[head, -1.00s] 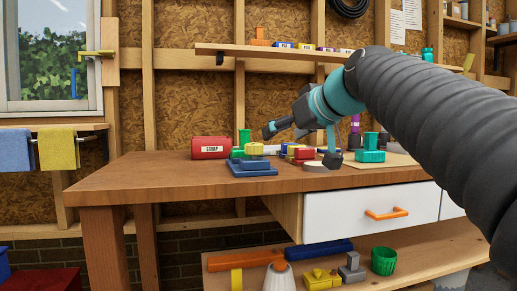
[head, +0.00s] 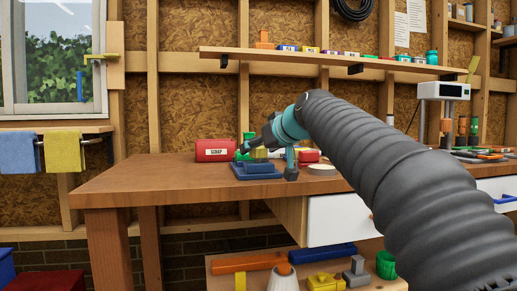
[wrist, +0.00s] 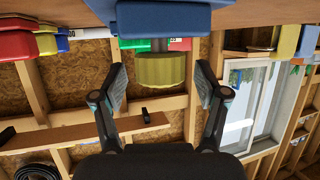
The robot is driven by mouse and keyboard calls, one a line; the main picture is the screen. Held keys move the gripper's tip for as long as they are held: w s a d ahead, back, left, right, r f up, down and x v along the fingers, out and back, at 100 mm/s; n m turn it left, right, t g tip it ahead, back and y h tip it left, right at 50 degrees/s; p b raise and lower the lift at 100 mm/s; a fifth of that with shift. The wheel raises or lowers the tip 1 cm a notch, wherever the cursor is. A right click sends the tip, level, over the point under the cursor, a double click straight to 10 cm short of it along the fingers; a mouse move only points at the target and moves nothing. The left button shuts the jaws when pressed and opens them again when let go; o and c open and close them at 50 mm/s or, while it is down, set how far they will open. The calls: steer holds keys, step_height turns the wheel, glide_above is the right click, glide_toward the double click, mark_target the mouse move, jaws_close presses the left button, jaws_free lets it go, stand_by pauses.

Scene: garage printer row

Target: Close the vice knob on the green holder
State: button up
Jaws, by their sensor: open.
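A yellow ribbed knob (wrist: 160,70) is in the middle of the wrist view, which is upside down. Green parts (wrist: 181,44) show behind it, next to a blue block (wrist: 165,18). I cannot tell which body the knob belongs to. In the head view the blue block (head: 257,169) sits on the workbench, with a green upright part (head: 248,137) behind it. My gripper (head: 267,161) is over this group and partly hides it. In the wrist view my gripper (wrist: 162,84) is open, one finger on each side of the knob in the picture, with gaps.
A red bin labelled SCRAP (head: 214,150) stands left of the blocks. Red parts (head: 309,156) and a pale disc (head: 321,169) lie to the right. A wall shelf (head: 310,59) runs above. The workbench (head: 130,186) is clear at its left.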

steer(key=shift+w+a+f, duration=0.15)
steer(key=shift+w+a, duration=0.1)
steer(key=shift+w, duration=0.05)
steer(key=c, duration=1.2)
steer(key=shift+o, duration=0.2)
